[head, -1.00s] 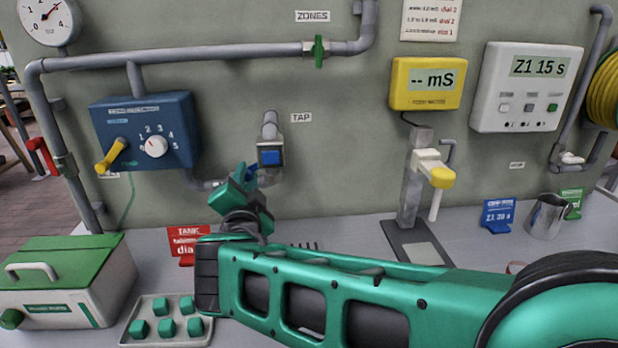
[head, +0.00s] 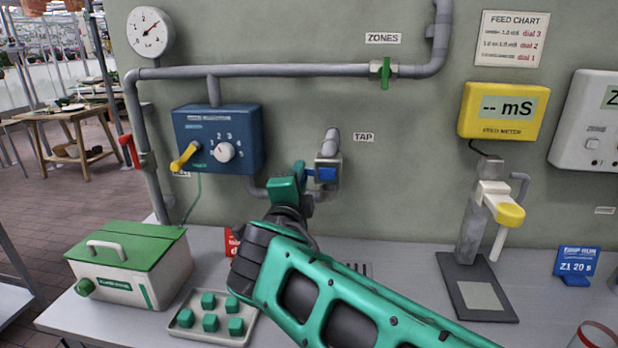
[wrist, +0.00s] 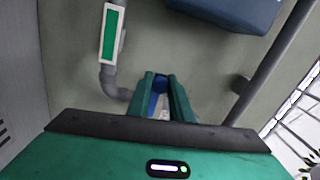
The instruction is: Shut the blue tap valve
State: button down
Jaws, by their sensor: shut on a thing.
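The blue tap valve handle (head: 326,174) sits on the grey tap (head: 329,153) on the wall, left of the TAP label (head: 363,137). My gripper (head: 302,181) is at the handle's left side in the head view, partly covering it. In the wrist view, my gripper (wrist: 162,84) is shut on the blue handle (wrist: 158,86), which shows between the green fingertips. The handle's exact angle is hard to tell because the fingers hide part of it.
A blue dial box (head: 240,125) with a yellow lever is left of the tap. A green valve lever (head: 385,74) sits on the pipe above. A tray of green cubes (head: 250,338) and a feed meter stand (head: 476,303) are on the bench below.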

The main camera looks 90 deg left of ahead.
jog(key=shift+w+r, duration=0.1)
jog(key=shift+w, duration=0.45)
jog(key=c, duration=1.6)
grip_release()
jog(key=shift+c, duration=0.2)
jog(key=shift+s, duration=0.25)
jog(key=v, duration=1.1)
jog(key=shift+w, duration=0.1)
